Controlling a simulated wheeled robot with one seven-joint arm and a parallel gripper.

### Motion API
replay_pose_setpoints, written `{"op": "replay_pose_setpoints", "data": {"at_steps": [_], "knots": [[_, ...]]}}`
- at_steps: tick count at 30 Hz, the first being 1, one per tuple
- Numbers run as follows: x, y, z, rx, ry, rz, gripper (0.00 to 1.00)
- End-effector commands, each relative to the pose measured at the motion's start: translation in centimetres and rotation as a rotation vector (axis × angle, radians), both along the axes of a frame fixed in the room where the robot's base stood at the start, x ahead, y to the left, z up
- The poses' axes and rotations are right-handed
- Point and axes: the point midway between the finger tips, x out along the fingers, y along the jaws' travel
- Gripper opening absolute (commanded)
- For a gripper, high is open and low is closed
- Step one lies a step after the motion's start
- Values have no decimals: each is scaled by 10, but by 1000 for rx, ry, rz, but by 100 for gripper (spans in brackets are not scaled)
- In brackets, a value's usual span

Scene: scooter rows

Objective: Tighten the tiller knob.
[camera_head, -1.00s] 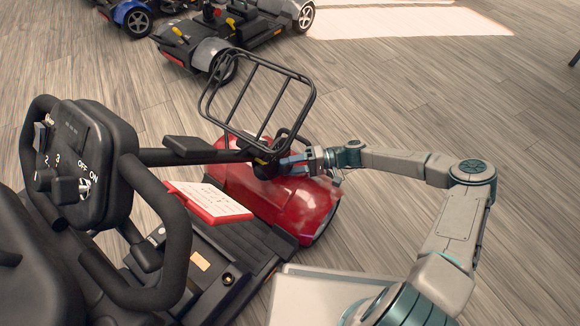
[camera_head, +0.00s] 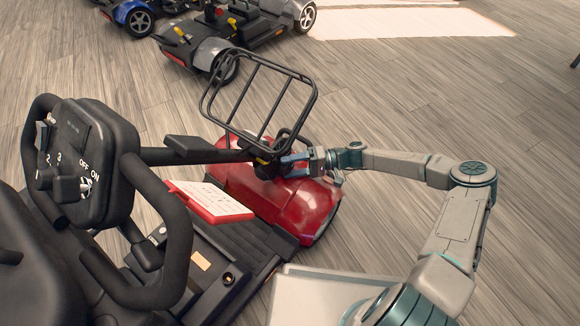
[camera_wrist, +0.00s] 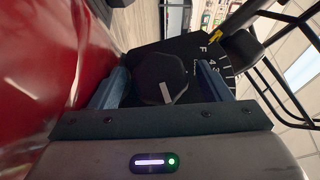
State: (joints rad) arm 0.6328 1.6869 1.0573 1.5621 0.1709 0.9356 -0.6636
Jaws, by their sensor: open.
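The tiller knob (camera_wrist: 160,78) is a dark, faceted knob with a pale bar mark on its face, seen in the wrist view. It sits in front of a black plate (camera_wrist: 212,52) with white marks, an F and digits. My gripper (camera_wrist: 158,86) has its two blue fingers on either side of the knob, apart from each other. Whether the fingers touch the knob is hard to tell. In the head view my gripper (camera_head: 291,165) reaches the tiller's pivot (camera_head: 266,168) from the right, below the wire basket, and the knob is not clearly visible there.
The tiller (camera_head: 190,153) runs left to a black control head (camera_head: 88,160) with loop handles. The wire basket (camera_head: 258,97) stands just above my gripper. The red front cover (camera_head: 290,208) lies below. A red clipboard (camera_head: 210,201) rests on the scooter. Open floor lies right.

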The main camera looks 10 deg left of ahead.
Motion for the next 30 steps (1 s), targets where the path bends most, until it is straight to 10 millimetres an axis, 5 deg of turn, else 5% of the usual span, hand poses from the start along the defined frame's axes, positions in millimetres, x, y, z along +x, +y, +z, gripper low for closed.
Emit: {"op": "replay_pose_setpoints", "data": {"at_steps": [18,30], "knots": [[34,-109,11,-1,1,2,71],[39,-128,11,0,2,5,71]]}}
